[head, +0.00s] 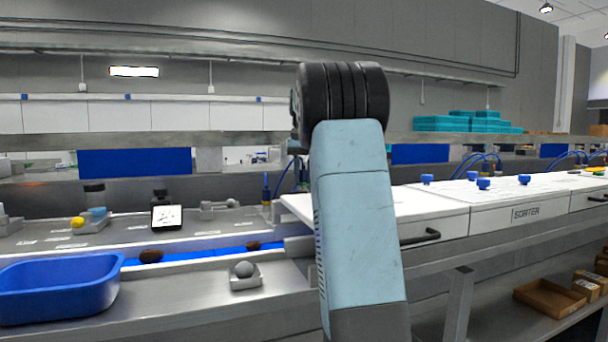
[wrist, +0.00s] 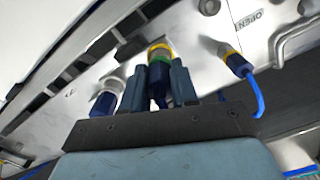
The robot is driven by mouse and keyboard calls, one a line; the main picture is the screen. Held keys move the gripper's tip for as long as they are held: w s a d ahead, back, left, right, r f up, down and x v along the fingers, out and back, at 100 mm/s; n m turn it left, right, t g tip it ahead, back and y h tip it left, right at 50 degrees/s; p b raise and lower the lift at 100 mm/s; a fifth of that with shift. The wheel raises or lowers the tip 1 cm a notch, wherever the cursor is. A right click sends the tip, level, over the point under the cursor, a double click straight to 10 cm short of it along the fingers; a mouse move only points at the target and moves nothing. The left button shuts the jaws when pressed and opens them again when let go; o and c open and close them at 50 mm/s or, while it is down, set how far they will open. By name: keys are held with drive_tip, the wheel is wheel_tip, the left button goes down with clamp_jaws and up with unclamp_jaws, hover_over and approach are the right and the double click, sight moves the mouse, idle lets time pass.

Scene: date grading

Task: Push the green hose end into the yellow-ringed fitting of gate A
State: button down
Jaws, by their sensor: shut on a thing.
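In the wrist view my gripper (wrist: 159,82) is shut on the green hose end (wrist: 160,61), a dark blue plug with a green band. The plug points up the picture at the metal panel. The yellow-ringed fitting (wrist: 158,47) is directly in front of it, in line with it. The green band appears to meet the yellow ring; I cannot tell how deep the plug sits. The gate's letter is not readable. In the head view my arm hides the gripper and the fitting.
A blue connector with a pale ring (wrist: 106,100) is left of my fingers. In the head view, a blue bin (head: 60,290) and the white sorter (head: 490,212) flank my arm.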

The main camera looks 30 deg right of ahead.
drive_tip(key=shift+f, duration=0.4)
idle(0.4)
drive_tip(key=c, duration=1.5)
unclamp_jaws()
drive_tip(key=shift+c, duration=0.2)
drive_tip(key=o, duration=1.1)
drive_tip(key=shift+r, duration=0.15)
drive_tip(key=shift+r, duration=4.9)
